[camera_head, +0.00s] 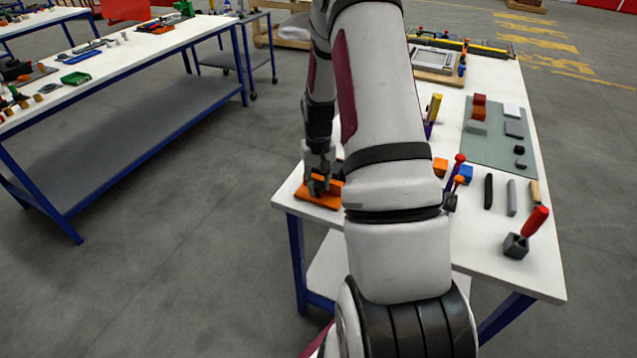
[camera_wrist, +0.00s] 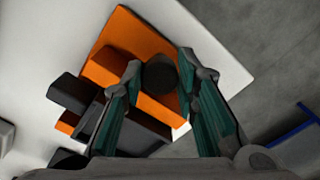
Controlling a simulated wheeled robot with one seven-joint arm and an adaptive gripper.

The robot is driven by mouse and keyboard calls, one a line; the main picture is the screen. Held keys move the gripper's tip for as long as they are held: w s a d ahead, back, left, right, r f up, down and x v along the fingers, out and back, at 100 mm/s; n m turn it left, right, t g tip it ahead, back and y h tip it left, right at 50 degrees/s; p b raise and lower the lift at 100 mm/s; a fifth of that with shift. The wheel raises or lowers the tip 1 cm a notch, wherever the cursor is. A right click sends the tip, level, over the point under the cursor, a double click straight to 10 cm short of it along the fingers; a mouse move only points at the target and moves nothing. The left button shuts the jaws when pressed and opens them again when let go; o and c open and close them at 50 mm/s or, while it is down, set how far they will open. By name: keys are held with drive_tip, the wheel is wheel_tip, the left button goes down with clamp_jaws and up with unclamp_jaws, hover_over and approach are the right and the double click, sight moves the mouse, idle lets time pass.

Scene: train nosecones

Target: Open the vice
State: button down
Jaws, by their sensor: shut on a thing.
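The orange vice (camera_head: 306,197) sits at the left corner of the white worktable, partly hidden by my arm and gripper in the head view. In the wrist view the vice (camera_wrist: 128,38) shows an orange body, with dark grey blocks (camera_wrist: 75,95) on its left side. A dark round knob (camera_wrist: 160,78) lies at its right end. My gripper (camera_head: 319,185) is low over the vice. In the wrist view my gripper (camera_wrist: 161,66) has its two fingertips on either side of the dark knob, shut on it. The gap between the vice's jaws cannot be made out clearly.
The white table (camera_head: 490,243) holds a red-handled tool in a grey block (camera_head: 517,246), several slim tools and a grey-green mat (camera_head: 483,150) with small blocks to the right. The floor left of the table is clear. Another workbench (camera_head: 90,80) stands further left.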

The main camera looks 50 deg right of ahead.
sight(318, 184)
drive_tip(key=shift+w+d+r, duration=0.15)
drive_tip(key=shift+w, duration=0.2)
drive_tip(key=c, duration=1.3)
unclamp_jaws()
drive_tip(key=shift+o, duration=0.3)
drive_tip(key=shift+s, duration=0.1)
drive_tip(key=shift+r, duration=3.9)
